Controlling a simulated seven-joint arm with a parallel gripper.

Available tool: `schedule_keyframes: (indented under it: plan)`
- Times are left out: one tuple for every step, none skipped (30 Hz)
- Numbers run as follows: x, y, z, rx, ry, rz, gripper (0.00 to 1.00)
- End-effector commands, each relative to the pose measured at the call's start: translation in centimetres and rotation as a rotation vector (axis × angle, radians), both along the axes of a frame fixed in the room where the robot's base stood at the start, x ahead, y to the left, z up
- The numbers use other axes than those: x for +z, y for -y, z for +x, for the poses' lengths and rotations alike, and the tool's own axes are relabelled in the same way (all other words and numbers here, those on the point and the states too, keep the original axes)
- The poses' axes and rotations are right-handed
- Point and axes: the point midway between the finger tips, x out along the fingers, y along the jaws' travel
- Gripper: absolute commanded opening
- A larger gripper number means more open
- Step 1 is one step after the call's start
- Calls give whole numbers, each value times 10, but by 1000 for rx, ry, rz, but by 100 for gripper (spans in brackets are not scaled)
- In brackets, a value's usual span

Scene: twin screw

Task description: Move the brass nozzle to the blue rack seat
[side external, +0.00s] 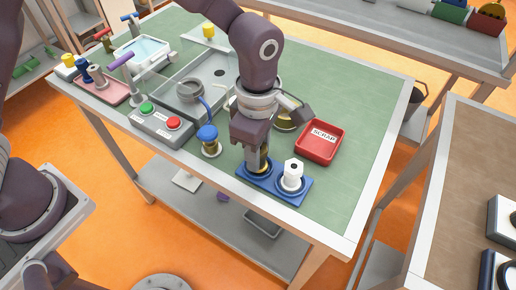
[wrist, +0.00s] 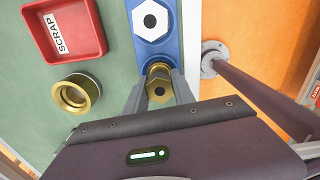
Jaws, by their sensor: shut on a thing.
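My gripper (side external: 262,168) is shut on the brass nozzle (side external: 265,163), which stands upright at the left seat of the blue rack (side external: 273,187). A white nozzle (side external: 292,174) stands in the rack's other seat, also seen in the wrist view (wrist: 150,20).
A red scrap tray (side external: 320,145) lies behind the rack. A brass ring-shaped part (wrist: 77,94) sits on the green bench beside the rack. A blue-topped part (side external: 208,138) and a button box (side external: 160,125) stand to the left. The bench's front edge is close to the rack.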

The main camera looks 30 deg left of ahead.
Motion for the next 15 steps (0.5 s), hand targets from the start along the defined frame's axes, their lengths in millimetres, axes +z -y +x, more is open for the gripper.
schedule_keyframes:
  plan:
    - [0,0,0,0,1,-1,0]
    - [0,0,0,0,1,-1,0]
    - [0,0,0,0,1,-1,0]
    - [0,0,0,0,1,-1,0]
    - [1,0,0,-1,1,-1,0]
    - [1,0,0,-1,0,-1,0]
    - [1,0,0,0,0,-1,0]
    - [1,0,0,0,0,-1,0]
    - [1,0,0,0,0,-1,38]
    - [1,0,0,0,0,-1,44]
    - [1,0,0,0,0,-1,50]
    - [1,0,0,0,1,-1,56]
    - [1,0,0,0,0,-1,56]
    - [1,0,0,0,0,-1,56]
    - [0,0,0,0,0,-1,56]
